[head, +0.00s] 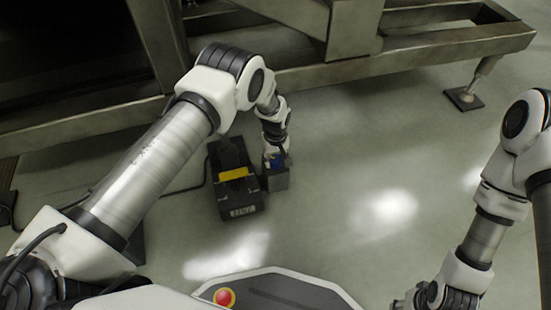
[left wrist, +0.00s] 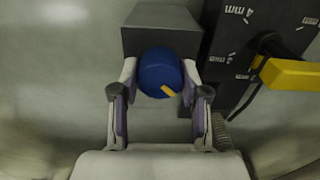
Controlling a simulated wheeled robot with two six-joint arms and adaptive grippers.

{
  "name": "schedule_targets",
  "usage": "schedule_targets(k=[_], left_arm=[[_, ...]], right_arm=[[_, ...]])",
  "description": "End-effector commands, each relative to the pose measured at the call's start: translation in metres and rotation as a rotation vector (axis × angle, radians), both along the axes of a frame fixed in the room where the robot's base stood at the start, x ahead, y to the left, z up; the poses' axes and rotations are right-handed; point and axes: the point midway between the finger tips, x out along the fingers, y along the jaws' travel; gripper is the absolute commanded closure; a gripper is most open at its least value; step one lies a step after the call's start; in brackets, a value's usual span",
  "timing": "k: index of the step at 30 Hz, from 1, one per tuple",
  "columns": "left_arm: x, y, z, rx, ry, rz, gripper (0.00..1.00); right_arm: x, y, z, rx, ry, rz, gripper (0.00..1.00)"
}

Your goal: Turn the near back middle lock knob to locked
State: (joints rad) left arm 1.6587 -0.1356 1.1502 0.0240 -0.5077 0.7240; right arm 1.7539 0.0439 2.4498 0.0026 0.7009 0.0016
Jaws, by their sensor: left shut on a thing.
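The lock knob (left wrist: 158,72) is round and blue with a short yellow mark on its lower right edge in the left wrist view. It sits on a grey box (left wrist: 160,42). My left gripper (left wrist: 160,78) has its two fingers on either side of the knob and is shut on it. In the head view the left gripper (head: 274,152) reaches down to the blue knob (head: 278,161) on the grey box (head: 279,182); the fingers largely cover the knob. My right gripper (head: 428,298) is partly cut off at the bottom right, away from the knob.
A black unit (head: 240,196) with a yellow handle (head: 233,174) stands directly left of the grey box. A metal frame (head: 410,52) runs across the back, with a foot (head: 464,98) at the right. The floor right of the box is clear.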

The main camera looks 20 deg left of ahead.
Motion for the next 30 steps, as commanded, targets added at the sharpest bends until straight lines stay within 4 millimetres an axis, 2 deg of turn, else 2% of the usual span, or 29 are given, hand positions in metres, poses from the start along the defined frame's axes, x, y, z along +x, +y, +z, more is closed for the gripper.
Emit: schedule_targets(k=[4, 5, 6, 7, 16, 19, 23, 30], left_arm=[[-0.001, 0.0, -0.001, 0.0, 0.004, 0.001, 0.9], [-0.001, 0.0, -0.001, 0.0, 0.004, 0.001, 0.52], [-0.001, 0.0, -0.001, 0.0, 0.004, 0.001, 0.37], [-0.001, 0.0, -0.001, 0.0, 0.003, 0.001, 0.3], [0.0, 0.0, 0.0, -0.001, 0.001, 0.0, 0.3], [0.001, 0.0, 0.009, 0.0, -0.001, -0.001, 0.3], [0.001, 0.0, 0.033, 0.0, -0.002, 0.0, 0.3], [0.0, 0.0, 0.094, 0.0, -0.001, 0.0, 0.3]], right_arm=[[0.0, 0.0, 0.0, 0.0, 0.0, 0.0, 0.6], [0.0, 0.0, 0.0, 0.0, 0.0, 0.0, 0.6], [0.0, 0.0, 0.0, 0.0, 0.0, 0.0, 0.6], [0.0, 0.0, 0.0, 0.0, 0.0, 0.0, 0.6], [0.0, 0.0, 0.0, 0.0, 0.0, 0.0, 0.6], [0.0, 0.0, 0.0, 0.0, 0.0, 0.0, 0.6], [0.0, 0.0, 0.0, 0.0, 0.0, 0.0, 0.6], [0.0, 0.0, 0.0, 0.0, 0.0, 0.0, 0.6]])
